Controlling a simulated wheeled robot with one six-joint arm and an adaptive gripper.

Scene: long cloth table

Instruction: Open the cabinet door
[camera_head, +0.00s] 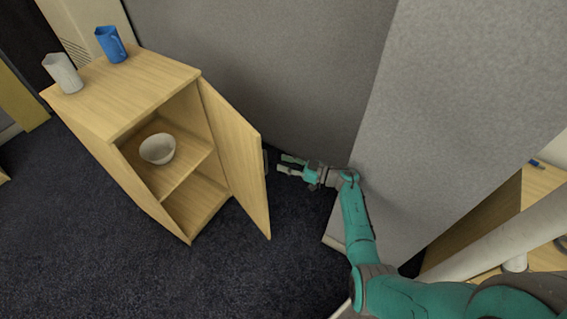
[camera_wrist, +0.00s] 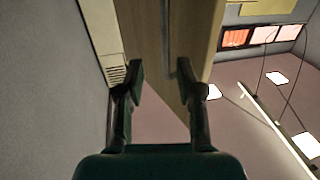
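The wooden cabinet (camera_head: 88,112) stands at the left in the head view. Its door (camera_head: 238,155) is swung wide open on the right side, so the shelves inside show. A dark handle (camera_head: 265,160) shows at the door's outer side. My gripper (camera_head: 283,165) is just right of the door, with its fingers apart and pointing toward it. In the wrist view my gripper (camera_wrist: 160,75) has its two fingers spread, with nothing between them. The door (camera_wrist: 145,35) fills the upper middle there. I cannot tell whether a finger touches the door or handle.
A white bowl (camera_head: 158,149) sits on the cabinet's inner shelf. A white pitcher (camera_head: 63,74) and a blue pitcher (camera_head: 111,45) stand on top. Grey partitions (camera_head: 445,95) rise behind and to the right of my arm. The dark carpet (camera_head: 130,275) in front is clear.

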